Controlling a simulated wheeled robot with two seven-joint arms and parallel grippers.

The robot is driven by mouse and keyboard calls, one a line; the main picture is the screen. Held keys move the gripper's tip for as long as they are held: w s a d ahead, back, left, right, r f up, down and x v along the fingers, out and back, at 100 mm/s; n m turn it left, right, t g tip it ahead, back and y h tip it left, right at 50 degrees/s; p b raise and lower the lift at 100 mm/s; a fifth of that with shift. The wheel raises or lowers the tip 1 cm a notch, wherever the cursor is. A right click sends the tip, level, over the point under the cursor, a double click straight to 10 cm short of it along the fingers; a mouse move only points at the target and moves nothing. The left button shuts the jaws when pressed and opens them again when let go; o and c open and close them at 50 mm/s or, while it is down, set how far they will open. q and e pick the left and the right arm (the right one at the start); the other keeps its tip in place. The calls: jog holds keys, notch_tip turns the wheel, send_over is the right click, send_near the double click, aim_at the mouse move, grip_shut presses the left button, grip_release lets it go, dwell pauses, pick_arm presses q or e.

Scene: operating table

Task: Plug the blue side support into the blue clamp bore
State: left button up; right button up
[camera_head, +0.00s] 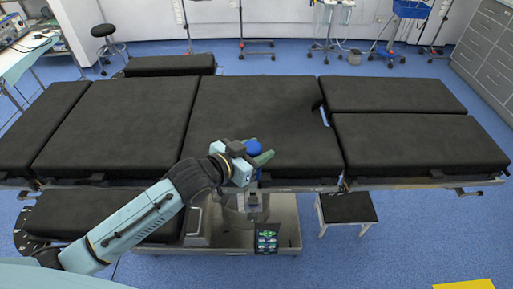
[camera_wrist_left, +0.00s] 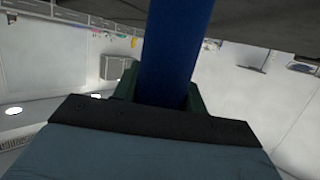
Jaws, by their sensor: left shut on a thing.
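My left gripper (camera_head: 260,152) is shut on the blue side support (camera_head: 253,146), above the near edge of the operating table. In the head view only a rounded blue part of the support shows between the green fingers. In the left wrist view the support (camera_wrist_left: 176,45) is a thick blue post running up from between the fingers, and its far end is out of frame. A small blue patch shows just below the gripper at the table's near side; I cannot tell whether it is the clamp or part of the support. The clamp bore cannot be made out. My right gripper is not in view.
The black-padded operating table (camera_head: 130,115) spans the view, with a side rail along its near edge. A grey base tray (camera_head: 285,215) lies below the gripper, with a dark box (camera_head: 266,238) at its front. A black-topped step stool (camera_head: 347,207) stands to the right.

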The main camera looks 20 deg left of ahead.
pick_arm(q)
jog(key=shift+p, duration=0.75)
dwell(1.0)
jog(key=shift+f+b, duration=0.5)
jog(key=shift+f, duration=0.6)
dwell(0.3)
jog(key=shift+f, duration=0.5)
jog(key=o, duration=1.2)
jog(key=shift+s, duration=0.1)
jog(key=v, duration=1.3)
jog(key=shift+s+r+p, duration=0.1)
jog(key=shift+r+p, duration=0.1)
jog(key=shift+p, duration=0.1)
